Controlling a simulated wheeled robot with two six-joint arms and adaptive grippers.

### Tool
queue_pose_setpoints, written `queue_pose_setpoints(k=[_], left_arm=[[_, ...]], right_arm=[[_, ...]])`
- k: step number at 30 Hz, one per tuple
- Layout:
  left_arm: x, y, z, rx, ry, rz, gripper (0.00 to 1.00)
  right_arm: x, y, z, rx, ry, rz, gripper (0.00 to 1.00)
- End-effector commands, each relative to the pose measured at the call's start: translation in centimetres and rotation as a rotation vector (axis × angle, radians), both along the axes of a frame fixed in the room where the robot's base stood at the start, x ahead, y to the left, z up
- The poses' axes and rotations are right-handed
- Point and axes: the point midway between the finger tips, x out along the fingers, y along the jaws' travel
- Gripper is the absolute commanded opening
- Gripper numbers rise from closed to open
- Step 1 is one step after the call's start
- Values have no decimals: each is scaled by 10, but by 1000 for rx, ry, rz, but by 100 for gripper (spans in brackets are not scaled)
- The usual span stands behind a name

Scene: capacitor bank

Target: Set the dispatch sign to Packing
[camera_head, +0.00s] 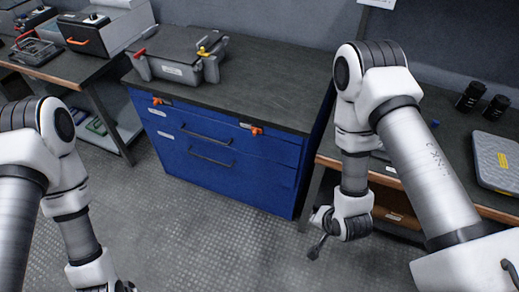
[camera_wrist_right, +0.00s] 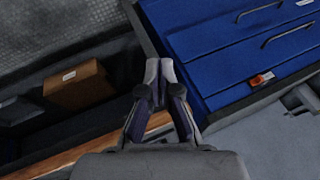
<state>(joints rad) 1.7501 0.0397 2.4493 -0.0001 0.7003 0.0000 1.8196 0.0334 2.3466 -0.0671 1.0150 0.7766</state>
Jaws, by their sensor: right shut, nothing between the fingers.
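No sign that I can read as the dispatch sign is in view. A white plate (camera_head: 378,3) on the back wall is cut off by the top edge of the head view, and I cannot tell what it is. My right gripper (camera_head: 314,252) is shut and empty, hanging low in front of the right workbench beside the blue cabinet. It also shows in the right wrist view (camera_wrist_right: 160,70) with its fingers together. My left arm comes in at the lower left, and its gripper is below the picture edge.
A blue drawer cabinet (camera_head: 220,160) with orange latches stands in the middle, a grey lidded case (camera_head: 180,55) on top. The right bench (camera_head: 455,130) holds black cups (camera_head: 471,97) and a grey-yellow case (camera_head: 497,160). A brown box (camera_wrist_right: 77,87) sits on its shelf. Floor in front is clear.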

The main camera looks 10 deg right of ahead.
Motion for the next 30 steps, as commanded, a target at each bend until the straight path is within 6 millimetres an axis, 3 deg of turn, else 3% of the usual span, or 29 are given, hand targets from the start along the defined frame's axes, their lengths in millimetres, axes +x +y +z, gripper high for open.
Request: queue_pose_setpoints(k=[1,5,8,15,24,27,30], left_arm=[[0,0,-22,0,1,0,55],[-1,0,-59,0,1,0,55],[-1,0,-100,0,1,0,55],[-1,0,-200,0,1,0,55],[-2,0,-315,0,1,0,55],[-2,0,-336,0,1,0,55],[-2,0,-345,0,1,0,55]], right_arm=[[16,1,-15,30,-49,-41,0],[62,6,-27,139,-196,-164,0],[102,10,-38,250,-330,-251,0],[185,21,-46,525,-618,-359,0],[239,30,-50,733,-856,-343,0],[246,32,-48,759,-900,-327,0],[250,32,-44,770,-923,-317,0]])
